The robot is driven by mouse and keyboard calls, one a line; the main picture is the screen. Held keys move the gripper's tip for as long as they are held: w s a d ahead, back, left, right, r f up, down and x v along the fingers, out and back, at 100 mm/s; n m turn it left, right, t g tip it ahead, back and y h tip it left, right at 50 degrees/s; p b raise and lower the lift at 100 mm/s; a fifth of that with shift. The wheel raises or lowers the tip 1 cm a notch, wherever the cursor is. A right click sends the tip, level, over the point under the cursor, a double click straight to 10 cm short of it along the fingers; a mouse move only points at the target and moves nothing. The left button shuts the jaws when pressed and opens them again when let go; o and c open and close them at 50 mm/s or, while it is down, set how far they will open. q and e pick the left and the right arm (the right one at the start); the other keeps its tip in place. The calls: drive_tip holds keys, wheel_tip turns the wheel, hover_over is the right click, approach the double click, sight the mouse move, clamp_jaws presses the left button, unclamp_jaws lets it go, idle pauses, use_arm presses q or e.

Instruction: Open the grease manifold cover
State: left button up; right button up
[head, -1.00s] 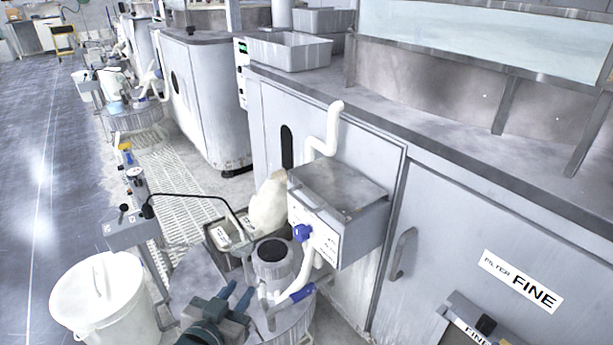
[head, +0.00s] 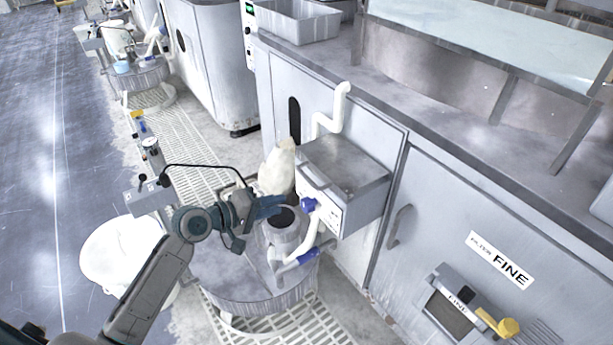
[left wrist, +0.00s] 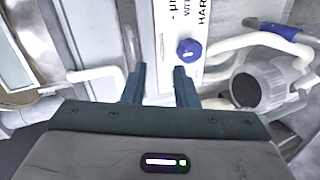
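The grease manifold looks like a grey metal box on the cabinet front, with a flat, shut cover (head: 345,163). A bar handle (head: 313,178) sits at its front edge. Below it is a white label panel (head: 326,209) with a blue knob (head: 309,205). My left gripper (head: 272,206) is in front of and left of the box, apart from it. In the left wrist view its two fingers (left wrist: 159,76) are apart with nothing between them, pointing toward the panel; the blue knob (left wrist: 188,51) is just beyond the right finger. My right gripper is not in view.
Below the gripper is a round platen drum (head: 250,290) with a grey-capped canister (head: 284,232) and white pipes. A white bucket (head: 110,262) stands left. A white pipe (head: 335,110) rises behind the box. A drawer-like "FINE" filter unit (head: 450,307) is lower right.

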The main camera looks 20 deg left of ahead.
sight(307, 176)
use_arm(q)
drive_tip(key=shift+n+t+h, duration=0.3)
drive_tip(key=shift+n+t, duration=0.2)
drive_tip(key=shift+n, duration=0.4)
drive_tip(key=w+d, duration=0.1)
drive_tip(key=w, duration=0.2)
drive_tip(key=w+d, duration=0.2)
drive_tip(key=w, duration=0.2)
drive_tip(key=w+d, duration=0.2)
drive_tip(key=w, duration=0.1)
drive_tip(key=shift+w+d+r, duration=0.1)
drive_tip(key=shift+w+r, duration=0.25)
drive_tip(key=shift+w, duration=0.05)
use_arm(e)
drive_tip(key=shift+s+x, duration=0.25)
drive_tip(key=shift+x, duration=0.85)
use_arm(q)
drive_tip(key=shift+c, duration=0.5)
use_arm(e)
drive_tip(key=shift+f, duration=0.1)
use_arm(q)
clamp_jaws()
